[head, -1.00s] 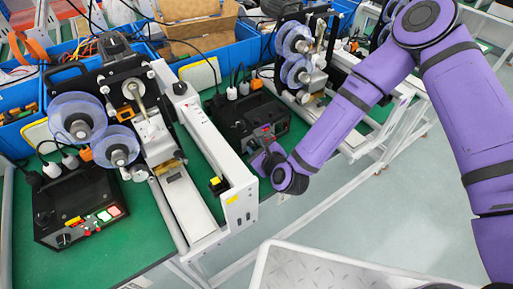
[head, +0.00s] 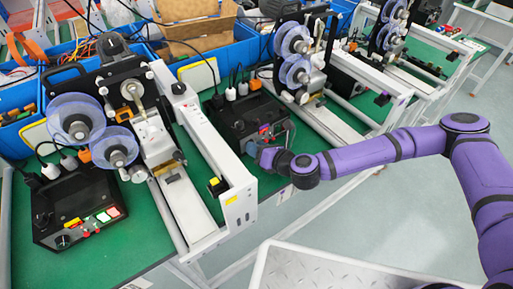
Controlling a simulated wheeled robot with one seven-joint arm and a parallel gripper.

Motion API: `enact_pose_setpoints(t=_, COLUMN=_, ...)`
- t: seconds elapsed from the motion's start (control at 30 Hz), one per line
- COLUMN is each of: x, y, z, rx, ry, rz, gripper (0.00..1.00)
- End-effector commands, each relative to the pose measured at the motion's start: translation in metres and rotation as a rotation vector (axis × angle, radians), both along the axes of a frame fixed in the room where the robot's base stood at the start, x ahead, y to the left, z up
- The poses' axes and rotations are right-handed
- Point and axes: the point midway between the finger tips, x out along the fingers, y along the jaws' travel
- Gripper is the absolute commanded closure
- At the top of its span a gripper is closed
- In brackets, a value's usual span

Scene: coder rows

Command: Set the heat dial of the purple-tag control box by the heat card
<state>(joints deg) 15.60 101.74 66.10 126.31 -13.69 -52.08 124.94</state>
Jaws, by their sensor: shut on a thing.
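A black control box (head: 236,108) stands on the green bench between two labelling machines. A small bluish-purple mark (head: 240,125) shows on its front panel, too small to be sure it is the tag. My gripper (head: 254,148) is at the front left of this panel, shut at the place where the dial sits. My gripper hides the dial, so its pointer and setting cannot be seen. Red and light buttons show just right of my gripper. I cannot make out a heat card for certain.
A second black control box (head: 75,205) with a yellow tag, a dial and lit buttons stands at the left. The white machine rail (head: 215,150) is close left of my gripper. Blue bins (head: 215,55) line the back.

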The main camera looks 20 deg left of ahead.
Motion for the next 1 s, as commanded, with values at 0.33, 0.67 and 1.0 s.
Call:
enact_pose_setpoints(t=0.33, x=-0.0008, y=-0.0006, z=-0.002, rx=0.168, ry=0.2, rz=0.001, gripper=0.94)
enact_pose_setpoints(t=0.67, x=-0.0008, y=-0.0004, z=-0.0028, rx=0.26, ry=0.309, rz=0.001, gripper=0.94)
enact_pose_setpoints(t=1.0, x=-0.0011, y=-0.0004, z=-0.0031, rx=0.282, ry=0.337, rz=0.003, gripper=0.94)
